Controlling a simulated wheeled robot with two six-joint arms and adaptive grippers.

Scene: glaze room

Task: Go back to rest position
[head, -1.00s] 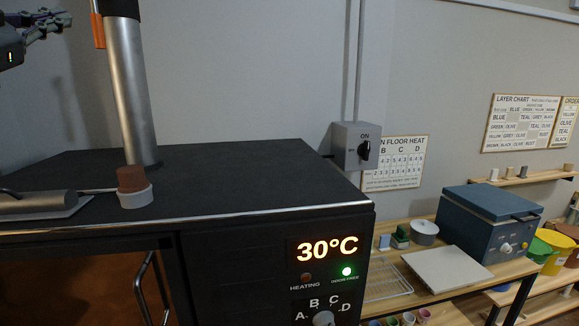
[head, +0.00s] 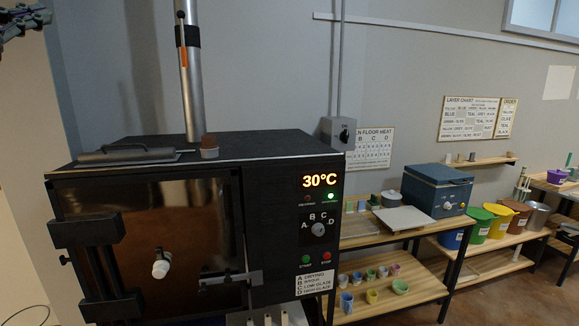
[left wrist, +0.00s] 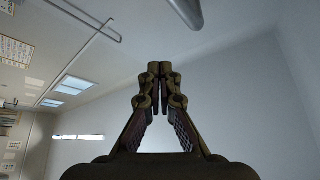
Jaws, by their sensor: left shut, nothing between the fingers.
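My left gripper (head: 8,42) is at the upper left edge of the head view, high beside the kiln and clear of it. In the left wrist view its fingers (left wrist: 160,75) are closed together with nothing between them, against bare wall and ceiling. My right gripper is not in view. The black kiln (head: 275,180) stands below, its display reading 30°C with a green light lit. Its glass door (head: 200,215) is in front at the left and appears closed.
A switch box (head: 338,132) is on the wall. At the right are shelves with a blue test kiln (head: 430,190), small cups and colored buckets (head: 500,218). Space above the kiln is open.

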